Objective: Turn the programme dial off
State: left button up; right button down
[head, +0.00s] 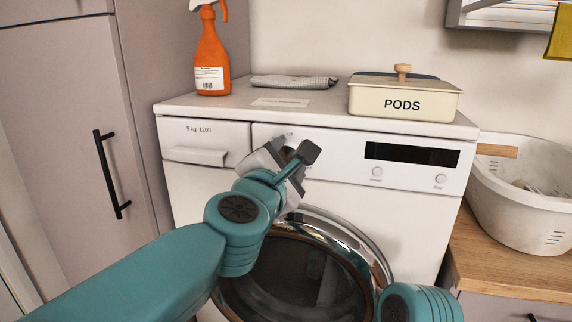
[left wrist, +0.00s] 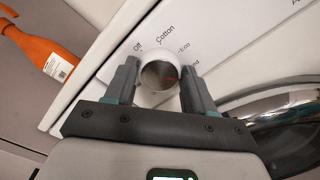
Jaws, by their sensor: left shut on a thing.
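The white washing machine (head: 412,212) stands ahead with its control panel along the top. My left gripper (head: 288,154) is at the panel, left of the dark display, and covers the programme dial in the head view. In the left wrist view the round dial (left wrist: 159,73) sits between the fingers of my left gripper (left wrist: 157,82), which is shut on it. A red mark shows on the dial's face, toward its right side. Printed words "Off" and "Cotton" show beyond the dial; other labels are partly hidden. My right gripper is out of view.
An orange spray bottle (head: 212,55), a folded grey cloth (head: 293,81) and a PODS box (head: 404,98) stand on the machine top. The round glass door (head: 305,270) is below the panel. A white laundry basket (head: 525,200) sits on the wooden counter at right.

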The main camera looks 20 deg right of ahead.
pick_arm(q)
jog(key=n+b, duration=0.1)
jog(key=n, duration=0.6)
jog(key=shift+b, duration=0.35)
jog(key=n+b, duration=0.1)
jog(key=n, duration=0.3)
jog(key=shift+a, duration=0.1)
jog(key=n, duration=0.3)
jog(key=shift+w+n+b, duration=0.1)
jog(key=shift+n+b, duration=0.25)
jog(key=shift+n, duration=0.05)
jog(key=n+b, duration=0.1)
jog(key=n, duration=0.2)
jog(key=shift+n, duration=0.3)
jog(key=n, duration=0.3)
jog(key=shift+f+n+b, duration=0.1)
jog(key=shift+n+b, duration=0.2)
jog(key=shift+b, duration=0.1)
jog(key=n+b, duration=0.1)
jog(key=n, duration=0.2)
jog(key=shift+a, duration=0.1)
jog(key=shift+n+b, duration=0.35)
jog(key=shift+n, duration=1.55)
